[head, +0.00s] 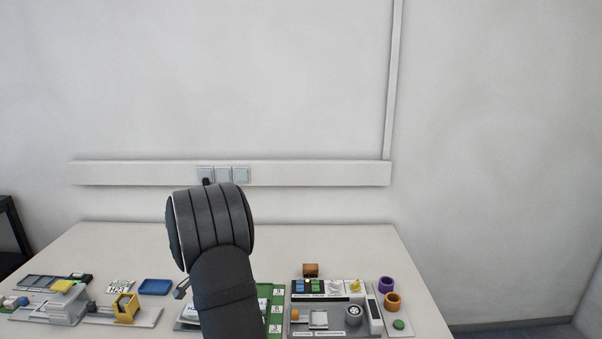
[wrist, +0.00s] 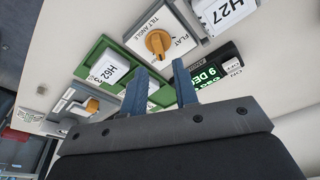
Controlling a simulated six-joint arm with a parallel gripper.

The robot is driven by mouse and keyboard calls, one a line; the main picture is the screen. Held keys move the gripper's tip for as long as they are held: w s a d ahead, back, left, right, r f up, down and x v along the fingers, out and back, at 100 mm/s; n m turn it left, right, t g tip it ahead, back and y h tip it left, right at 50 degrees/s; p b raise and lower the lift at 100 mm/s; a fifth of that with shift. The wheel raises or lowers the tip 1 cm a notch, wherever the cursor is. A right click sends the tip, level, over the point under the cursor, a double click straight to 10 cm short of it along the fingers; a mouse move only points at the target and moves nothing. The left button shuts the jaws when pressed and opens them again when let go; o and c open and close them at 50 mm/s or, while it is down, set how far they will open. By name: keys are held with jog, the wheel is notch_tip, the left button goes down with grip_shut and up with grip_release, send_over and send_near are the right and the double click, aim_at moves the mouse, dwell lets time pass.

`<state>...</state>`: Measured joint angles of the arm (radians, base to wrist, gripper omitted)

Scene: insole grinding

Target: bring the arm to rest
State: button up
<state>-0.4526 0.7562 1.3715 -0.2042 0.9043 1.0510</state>
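My arm rises in the middle of the head view, a dark banded link standing over the table (head: 340,240). In the wrist view my gripper (wrist: 160,80) has two blue-grey fingers standing apart. I see nothing held between them. Beyond the fingers are a green tray (wrist: 84,72) with a white block marked H62 (wrist: 110,68) and a panel with an orange tilt-angle knob (wrist: 158,43). I cannot tell how far the fingertips are from them. In the head view the fingers are hidden or too small to make out.
The wrist view also shows a white H27 block (wrist: 222,14) and a dark display with green digits (wrist: 205,75). A blue block (head: 155,286) lies at left. The table's back is clear.

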notch_tip(320, 180, down, 5)
jog(key=shift+r, duration=0.1)
jog(key=shift+r, duration=0.1)
dwell(0.4)
notch_tip(320, 180, up, 6)
jog(key=shift+r, duration=0.25)
jog(key=shift+s+f, duration=0.1)
jog(key=shift+f, duration=0.2)
notch_tip(320, 180, down, 6)
jog(key=shift+f, duration=0.15)
notch_tip(320, 180, up, 10)
jog(key=shift+w, duration=0.35)
jog(key=shift+d, duration=0.1)
jog(key=shift+f, duration=0.1)
